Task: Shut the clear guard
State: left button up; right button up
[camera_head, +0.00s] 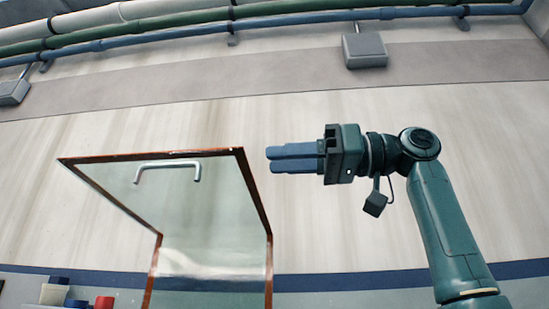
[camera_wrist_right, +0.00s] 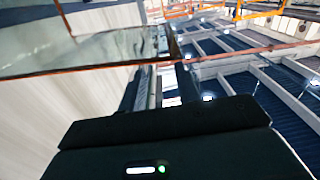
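The clear guard (camera_head: 215,205) is a see-through panel in a red-brown frame, standing raised and tilted at the left centre of the head view. A pale bar handle (camera_head: 168,165) sits near its top edge. My right gripper (camera_head: 270,159) is just right of the guard's upper right corner, pointing left, apart from the handle. In the right wrist view the guard (camera_wrist_right: 95,48) crosses the upper left, beyond the fingers (camera_wrist_right: 165,85). A gap with nothing held shows between these fingers. My left gripper is out of view.
Red, blue and pale objects (camera_head: 75,295) stand at the lower left of the head view. Pipes (camera_head: 230,22) run along the top of the wall. Dark blue compartments with pale dividers (camera_wrist_right: 245,65) and orange rails fill the right of the wrist view.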

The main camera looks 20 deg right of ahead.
jog(key=p+v, duration=0.1)
jog(key=v, duration=1)
jog(key=shift+d+p, duration=0.15)
jog(key=shift+p, duration=0.25)
dwell(0.4)
jog(key=shift+f, duration=0.1)
dwell(0.6)
